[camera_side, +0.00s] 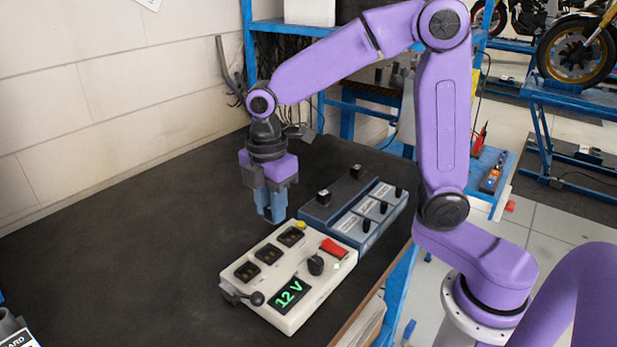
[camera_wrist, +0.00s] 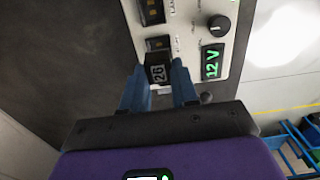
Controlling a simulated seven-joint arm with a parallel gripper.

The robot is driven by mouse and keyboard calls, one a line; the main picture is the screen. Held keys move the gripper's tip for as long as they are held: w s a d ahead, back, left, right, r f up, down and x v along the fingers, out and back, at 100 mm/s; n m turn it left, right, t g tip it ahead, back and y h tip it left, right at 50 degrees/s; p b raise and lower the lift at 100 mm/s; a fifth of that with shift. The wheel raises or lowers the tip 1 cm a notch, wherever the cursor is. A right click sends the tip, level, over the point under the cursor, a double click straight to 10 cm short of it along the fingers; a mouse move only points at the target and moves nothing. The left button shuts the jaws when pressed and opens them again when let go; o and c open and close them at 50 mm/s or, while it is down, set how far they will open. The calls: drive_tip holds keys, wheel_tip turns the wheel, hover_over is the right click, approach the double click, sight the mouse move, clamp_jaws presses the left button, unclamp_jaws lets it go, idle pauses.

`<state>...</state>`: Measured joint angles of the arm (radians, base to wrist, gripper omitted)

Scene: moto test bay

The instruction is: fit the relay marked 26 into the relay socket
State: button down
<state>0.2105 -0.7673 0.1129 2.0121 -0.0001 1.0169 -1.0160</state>
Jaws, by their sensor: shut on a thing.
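My gripper (camera_side: 271,218) points down, shut on a small dark relay marked 26 (camera_wrist: 157,72). In the side view the relay is a dark patch mostly hidden between the blue fingers. The fingers also show in the wrist view (camera_wrist: 160,76). A cream test panel (camera_side: 313,290) has three dark sockets: far (camera_side: 291,236), middle (camera_side: 268,254) and near (camera_side: 246,271). I cannot read which is the relay socket. The relay appears beyond the panel's far end in the side view. In the wrist view it hides the lower edge of a socket (camera_wrist: 158,43). Its height is unclear.
The dark bench (camera_side: 130,250) is clear at left.

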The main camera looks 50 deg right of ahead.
drive_tip(key=a+f, duration=0.1)
drive_tip(key=a, duration=0.1)
hover_over(267, 257)
drive_tip(key=shift+s+f, duration=0.1)
drive_tip(key=shift+f, duration=2.45)
drive_tip(key=shift+f, duration=0.6)
idle(0.4)
drive_tip(key=c, duration=0.8)
unclamp_jaws()
drive_tip(key=shift+r, duration=3.5)
